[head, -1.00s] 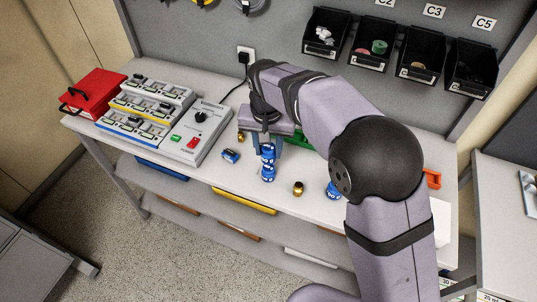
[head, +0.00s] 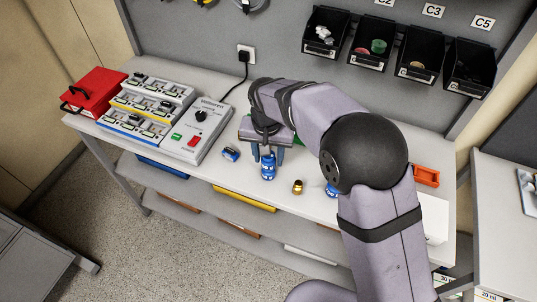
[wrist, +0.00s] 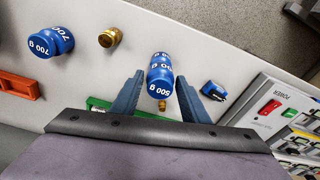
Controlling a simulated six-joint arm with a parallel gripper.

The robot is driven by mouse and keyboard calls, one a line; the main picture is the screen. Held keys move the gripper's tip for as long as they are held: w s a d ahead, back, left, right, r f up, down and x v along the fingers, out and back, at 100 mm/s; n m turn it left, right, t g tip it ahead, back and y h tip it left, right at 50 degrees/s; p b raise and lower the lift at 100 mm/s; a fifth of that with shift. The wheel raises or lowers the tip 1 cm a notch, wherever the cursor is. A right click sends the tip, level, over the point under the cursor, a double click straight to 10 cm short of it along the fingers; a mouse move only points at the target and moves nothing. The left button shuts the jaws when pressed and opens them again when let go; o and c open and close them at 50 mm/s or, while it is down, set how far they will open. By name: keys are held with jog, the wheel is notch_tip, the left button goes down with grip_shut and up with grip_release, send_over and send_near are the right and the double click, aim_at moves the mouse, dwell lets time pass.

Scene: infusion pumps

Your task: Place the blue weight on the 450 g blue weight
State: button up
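A blue weight marked 500 g (wrist: 159,80) stands between the fingers of my gripper (wrist: 161,84), directly above another blue weight (wrist: 161,58). The lower weight's label is mostly hidden. In the head view, the upper weight (head: 268,159) looks upright and touches the lower weight (head: 268,174) on the table. My gripper (head: 268,155) points down, one finger on each side of the upper weight. A narrow gap shows beside the weight, so the fingers look open.
A brass weight (head: 297,187) and a blue 700 g weight (wrist: 51,42) stand on the same side of the stack. A small blue object (head: 230,153) and the grey control box (head: 197,132) lie opposite. An orange tray (head: 426,176) is at the right.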

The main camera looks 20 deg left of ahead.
aim_at(267, 159)
jog(key=shift+o, duration=0.5)
jog(key=shift+r, duration=0.1)
jog(key=shift+r, duration=0.15)
notch_tip(267, 159, up, 12)
jog(key=s+b, duration=0.1)
jog(key=b, duration=0.1)
jog(key=shift+s+d, duration=0.15)
jog(key=shift+s, duration=0.05)
jog(key=w+d+f, duration=0.2)
jog(key=d+f, duration=0.1)
jog(key=d, duration=0.9)
jog(key=s+d+f, duration=0.3)
jog(key=s+d, duration=0.2)
jog(key=d, duration=0.2)
jog(key=s+d+f+m+g, duration=0.1)
jog(key=s+d+f, duration=0.3)
jog(key=d, duration=0.4)
jog(key=s+d+f+m, duration=0.1)
jog(key=s+d+f, duration=0.2)
jog(key=s+d, duration=0.3)
jog(key=shift+s+d+f, duration=0.15)
jog(key=shift+s+d, duration=0.15)
jog(key=shift+d, duration=0.6)
